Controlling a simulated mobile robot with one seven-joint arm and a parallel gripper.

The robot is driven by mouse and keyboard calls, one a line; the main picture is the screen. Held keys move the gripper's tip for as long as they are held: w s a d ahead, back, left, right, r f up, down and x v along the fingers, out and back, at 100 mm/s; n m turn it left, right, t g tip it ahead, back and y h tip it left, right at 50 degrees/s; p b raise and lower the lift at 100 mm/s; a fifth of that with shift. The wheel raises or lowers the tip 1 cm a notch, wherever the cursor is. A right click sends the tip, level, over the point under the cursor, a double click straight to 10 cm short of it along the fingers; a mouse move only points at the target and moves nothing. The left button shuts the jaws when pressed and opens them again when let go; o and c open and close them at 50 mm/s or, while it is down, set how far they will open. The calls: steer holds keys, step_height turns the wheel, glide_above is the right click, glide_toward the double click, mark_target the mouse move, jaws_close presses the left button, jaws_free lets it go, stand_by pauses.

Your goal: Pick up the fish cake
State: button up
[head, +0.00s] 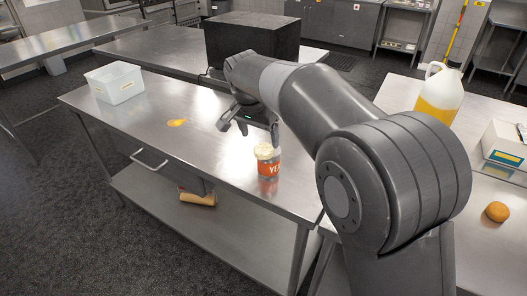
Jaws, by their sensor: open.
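A small round golden-brown item (497,212), which looks like the fish cake, lies on the steel table at the right edge of the head view. A flat orange-yellow patch (177,122) lies on the middle steel table; I cannot tell what it is. My gripper (248,129) is open, with its fingers pointing down above the middle table. It is to the right of the patch and far to the left of the round item. My arm hides part of the space between the two tables.
A black box (252,38) stands behind. A yellow-liquid jug (440,92) and a white box (507,140) stand on the right table.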

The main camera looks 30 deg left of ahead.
mark_target(263, 148)
steer(key=shift+x, duration=2.95)
steer(key=shift+w+r, duration=0.1)
steer(key=shift+w, duration=0.05)
steer(key=c, duration=1.2)
steer(key=shift+o, duration=0.2)
steer(key=shift+r, duration=0.1)
